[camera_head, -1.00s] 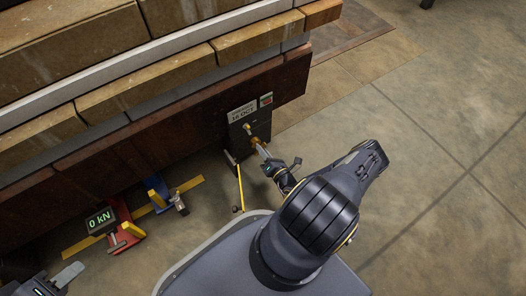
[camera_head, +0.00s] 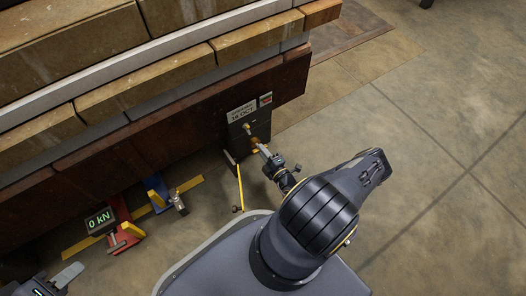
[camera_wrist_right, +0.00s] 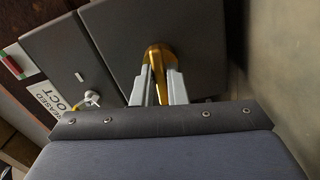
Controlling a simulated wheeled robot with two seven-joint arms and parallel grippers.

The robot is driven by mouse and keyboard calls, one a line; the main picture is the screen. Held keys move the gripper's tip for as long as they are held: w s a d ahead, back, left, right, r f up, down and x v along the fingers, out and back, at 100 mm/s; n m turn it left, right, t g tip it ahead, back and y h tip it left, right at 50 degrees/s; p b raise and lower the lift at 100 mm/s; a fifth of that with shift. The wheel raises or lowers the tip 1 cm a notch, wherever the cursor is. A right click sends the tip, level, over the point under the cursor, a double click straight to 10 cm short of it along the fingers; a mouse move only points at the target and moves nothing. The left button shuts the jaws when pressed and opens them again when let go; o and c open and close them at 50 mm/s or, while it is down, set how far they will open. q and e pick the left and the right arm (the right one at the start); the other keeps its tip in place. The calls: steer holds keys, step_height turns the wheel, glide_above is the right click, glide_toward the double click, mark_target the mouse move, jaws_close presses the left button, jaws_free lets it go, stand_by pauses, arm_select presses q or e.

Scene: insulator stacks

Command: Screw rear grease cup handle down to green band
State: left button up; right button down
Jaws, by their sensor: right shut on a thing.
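A dark mounting plate (camera_head: 262,124) is fixed to the brown steel beam, under a white label reading "16 OCT". A brass grease cup (camera_wrist_right: 158,56) stands out from the plate; in the right wrist view its golden body shows between the fingers. In the head view the right gripper (camera_head: 264,150) reaches the cup from the lower right. No green band can be made out. My left gripper (camera_head: 68,275) is at the lower left corner, partly cut off, away from the cup.
A second brass fitting (camera_head: 246,127) sits on the plate, left of the held cup. A red jack with a "0 kN" display (camera_head: 99,220), a blue stand (camera_head: 157,192) and a yellow floor strip (camera_head: 191,183) are at left. The floor at right is clear.

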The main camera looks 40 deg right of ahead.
steer(key=shift+m, duration=0.9)
steer(key=c, duration=1.5)
jaws_free()
steer(key=shift+s, duration=0.1)
steer(key=s, duration=0.2)
steer(key=s+p, duration=0.1)
steer(key=s, duration=0.2)
steer(key=s+a+p, duration=0.1)
steer(key=s, duration=0.1)
steer(key=shift+s, duration=0.3)
